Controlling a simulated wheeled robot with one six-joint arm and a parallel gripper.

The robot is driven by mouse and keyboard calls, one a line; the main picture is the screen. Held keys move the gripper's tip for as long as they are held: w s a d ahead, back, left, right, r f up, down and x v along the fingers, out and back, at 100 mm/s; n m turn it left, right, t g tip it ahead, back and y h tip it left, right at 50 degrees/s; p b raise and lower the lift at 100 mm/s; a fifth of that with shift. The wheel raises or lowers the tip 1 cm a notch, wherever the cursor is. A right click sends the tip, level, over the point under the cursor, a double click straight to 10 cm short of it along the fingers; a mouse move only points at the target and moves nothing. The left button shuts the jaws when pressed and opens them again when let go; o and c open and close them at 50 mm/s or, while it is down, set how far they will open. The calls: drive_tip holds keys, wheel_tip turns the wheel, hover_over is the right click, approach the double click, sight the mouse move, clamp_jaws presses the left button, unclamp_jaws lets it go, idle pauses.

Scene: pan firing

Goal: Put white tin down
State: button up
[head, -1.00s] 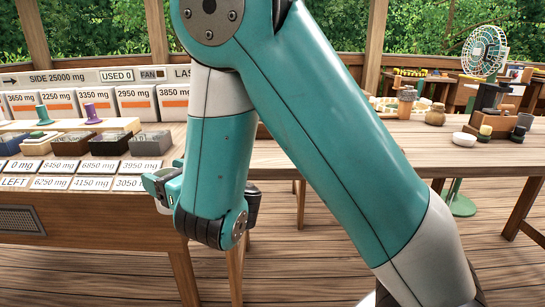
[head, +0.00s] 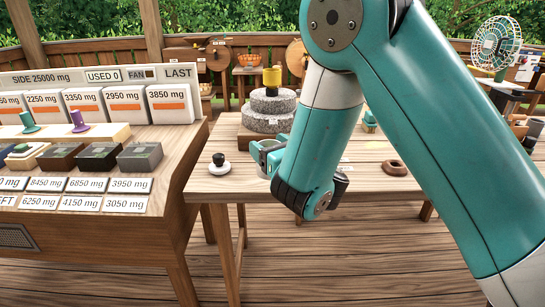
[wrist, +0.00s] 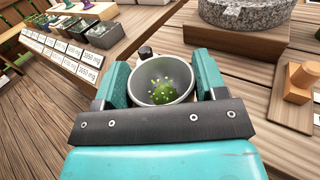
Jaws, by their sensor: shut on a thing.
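The white tin (wrist: 137,89) is an open round cup, pale grey-white inside, in the wrist view. My gripper (wrist: 162,80) is shut on the tin, one teal finger on each side. In the head view my gripper (head: 267,157) is over the left part of the wooden table (head: 240,187). The tin is mostly hidden there by the fingers. I cannot tell whether its base touches the tabletop.
A small white dish with a dark knob (head: 219,167) stands left of my gripper. A brown ring (head: 394,168) lies to the right. The sloped label counter (head: 130,185) is at left. The table front is bare.

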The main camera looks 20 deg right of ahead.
drive_tip(key=w+d+r+m+h+p, duration=0.15)
drive_tip(key=w+r+p, duration=0.65)
drive_tip(key=r+p, duration=0.9)
drive_tip(key=shift+n, duration=0.25)
wheel_tip(320, 180, down, 25)
drive_tip(key=b, duration=1.4)
drive_tip(key=shift+r+b, duration=0.2)
drive_tip(key=shift+b, duration=0.15)
drive_tip(key=shift+r, duration=0.2)
drive_tip(key=shift+f, duration=0.25)
drive_tip(key=o, duration=0.9)
